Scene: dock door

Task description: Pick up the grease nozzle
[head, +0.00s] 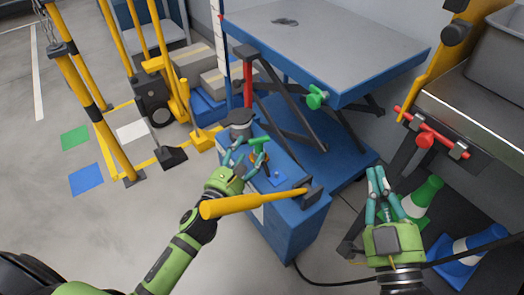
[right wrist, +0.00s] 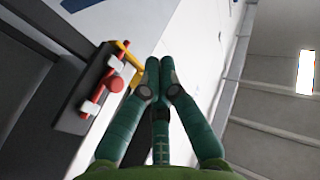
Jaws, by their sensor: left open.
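My left gripper (head: 246,152) is open over the top of a blue cabinet (head: 282,235). I cannot tell for sure which of these is the grease nozzle, or whether a finger touches either; the fingers partly hide this spot.
A yellow lever (head: 245,204) crosses in front of the cabinet, near my left wrist. A blue lift table (head: 330,45) stands behind. A red-handled latch (head: 425,138) is on the dock edge at the right, with green (head: 424,192) and blue (head: 460,268) cones below.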

